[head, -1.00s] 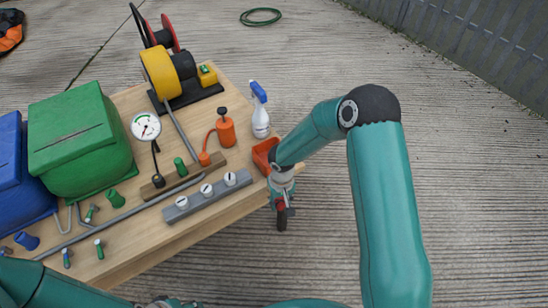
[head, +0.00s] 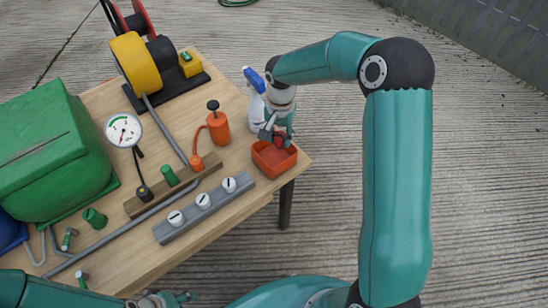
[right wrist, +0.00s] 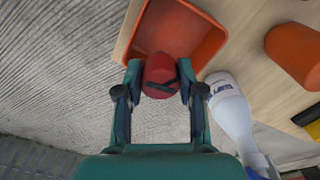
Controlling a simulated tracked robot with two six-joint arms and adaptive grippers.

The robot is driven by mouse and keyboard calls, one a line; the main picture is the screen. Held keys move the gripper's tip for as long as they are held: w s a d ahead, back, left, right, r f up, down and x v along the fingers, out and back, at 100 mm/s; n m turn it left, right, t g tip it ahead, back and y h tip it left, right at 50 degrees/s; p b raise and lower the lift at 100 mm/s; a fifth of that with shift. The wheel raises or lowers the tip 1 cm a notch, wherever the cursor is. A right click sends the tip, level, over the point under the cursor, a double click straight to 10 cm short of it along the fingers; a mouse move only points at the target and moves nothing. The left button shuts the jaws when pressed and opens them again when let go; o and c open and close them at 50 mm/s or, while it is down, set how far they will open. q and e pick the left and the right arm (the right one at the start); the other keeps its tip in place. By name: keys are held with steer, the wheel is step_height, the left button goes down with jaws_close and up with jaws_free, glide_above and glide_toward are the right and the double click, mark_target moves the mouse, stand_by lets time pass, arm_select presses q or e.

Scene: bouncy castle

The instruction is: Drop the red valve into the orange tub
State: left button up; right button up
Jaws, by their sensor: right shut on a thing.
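The red valve (right wrist: 160,70) sits between the fingertips of my right gripper (right wrist: 158,82) in the right wrist view. In the head view my right gripper (head: 278,132) is shut on the red valve (head: 280,141), at the back edge of the orange tub. The open orange tub (head: 288,166) stands at the table's right corner, and its floor looks empty. In the right wrist view the tub (right wrist: 205,30) lies just beyond the valve. The valve overlaps the near rim; the height between them is unclear. My left gripper (head: 170,300) is partly cut off at the bottom edge.
A white spray bottle with a blue head (head: 256,110) stands close behind the tub. An orange pump bottle (head: 218,126) and a grey bar with white knobs (head: 203,205) are left of it. A green box (head: 50,150) stands farther left. Right of the table is open floor.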

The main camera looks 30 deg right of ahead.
mark_target(280, 148)
steer(key=shift+d+f+b, duration=0.1)
steer(key=shift+f+b, duration=0.85)
steer(key=shift+f, duration=1)
steer(key=o, duration=1.1)
step_height(280, 148, up, 12)
steer(key=shift+r, duration=0.1)
